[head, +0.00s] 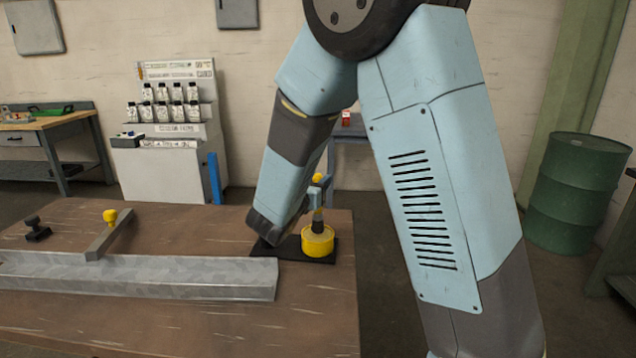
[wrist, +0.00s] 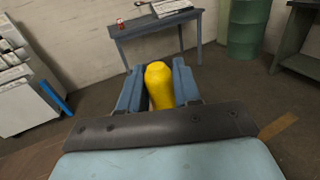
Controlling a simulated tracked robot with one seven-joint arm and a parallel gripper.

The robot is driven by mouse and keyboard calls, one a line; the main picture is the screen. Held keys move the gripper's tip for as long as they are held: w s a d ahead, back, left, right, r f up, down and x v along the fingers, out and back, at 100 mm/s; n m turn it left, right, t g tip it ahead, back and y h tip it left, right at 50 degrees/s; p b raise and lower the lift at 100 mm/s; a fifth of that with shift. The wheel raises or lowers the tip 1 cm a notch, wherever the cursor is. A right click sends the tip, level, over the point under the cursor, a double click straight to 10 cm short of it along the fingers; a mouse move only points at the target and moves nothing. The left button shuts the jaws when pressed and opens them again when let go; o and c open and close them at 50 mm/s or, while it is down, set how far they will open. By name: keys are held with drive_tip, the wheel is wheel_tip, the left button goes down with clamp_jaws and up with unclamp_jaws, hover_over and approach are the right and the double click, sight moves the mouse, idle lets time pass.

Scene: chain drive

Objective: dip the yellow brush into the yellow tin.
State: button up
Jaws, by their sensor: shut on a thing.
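My gripper (head: 320,194) is shut on the yellow brush (head: 318,214). In the wrist view, the brush's yellow handle (wrist: 160,86) stands between the two blue fingers. In the head view, the brush points down, roughly upright, with its dark lower end over the mouth of the yellow tin (head: 318,246). That end overlaps the opening; I cannot tell how deep it reaches. The tin stands upright on a black mat (head: 293,252) near the right side of the wooden table. The tin does not show in the wrist view.
A long grey metal channel (head: 140,277) lies across the table (head: 180,325). A grey bar with a yellow knob (head: 110,216) and a small dark object (head: 37,229) are behind it. A rack of bottles (head: 175,110) and a green drum (head: 578,195) stand beyond.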

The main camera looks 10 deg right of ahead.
drive_tip(key=shift+f, duration=0.55)
idle(1.4)
drive_tip(key=shift+r, duration=3.55)
